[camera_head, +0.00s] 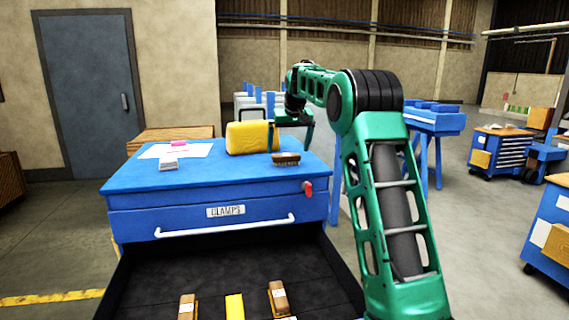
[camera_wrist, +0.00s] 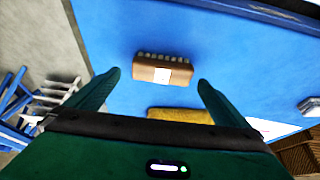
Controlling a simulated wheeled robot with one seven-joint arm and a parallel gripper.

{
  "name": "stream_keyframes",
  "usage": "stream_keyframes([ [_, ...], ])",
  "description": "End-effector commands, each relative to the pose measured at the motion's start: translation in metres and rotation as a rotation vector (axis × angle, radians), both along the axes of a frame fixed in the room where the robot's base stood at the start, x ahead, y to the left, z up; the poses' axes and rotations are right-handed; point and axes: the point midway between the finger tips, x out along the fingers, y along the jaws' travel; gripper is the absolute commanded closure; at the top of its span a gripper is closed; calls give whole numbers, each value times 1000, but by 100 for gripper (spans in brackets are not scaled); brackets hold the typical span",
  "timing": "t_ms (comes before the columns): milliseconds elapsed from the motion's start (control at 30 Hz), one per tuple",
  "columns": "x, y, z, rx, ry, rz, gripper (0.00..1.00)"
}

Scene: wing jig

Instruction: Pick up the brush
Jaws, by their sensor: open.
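The brush (camera_head: 286,158) has a brown wooden back and lies on the blue top of the cabinet, near its right side. In the wrist view the brush (camera_wrist: 162,70) shows its brown body, a white label and a row of pale bristles along one edge. My gripper (camera_head: 291,138) is above the cabinet top, over the brush. In the wrist view my gripper (camera_wrist: 153,82) has its two green fingers spread apart, with the brush between and a little beyond their tips. Nothing is held.
The blue cabinet (camera_head: 140,186) has an open drawer (camera_head: 180,268) holding several items. A white sheet (camera_head: 200,149), a pink item (camera_head: 179,143) and a small white box (camera_head: 168,164) lie further left. A red object (camera_head: 308,187) sits at the cabinet's right edge.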

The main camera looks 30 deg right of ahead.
Motion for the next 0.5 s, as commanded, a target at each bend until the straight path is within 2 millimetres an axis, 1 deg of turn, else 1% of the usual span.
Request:
stream_keyframes([
  [167,5,0,-10,1,2,0,0],
  [400,21,-1,-39,1,2,0,0],
  [500,25,-2,-46,0,0,0,0],
])
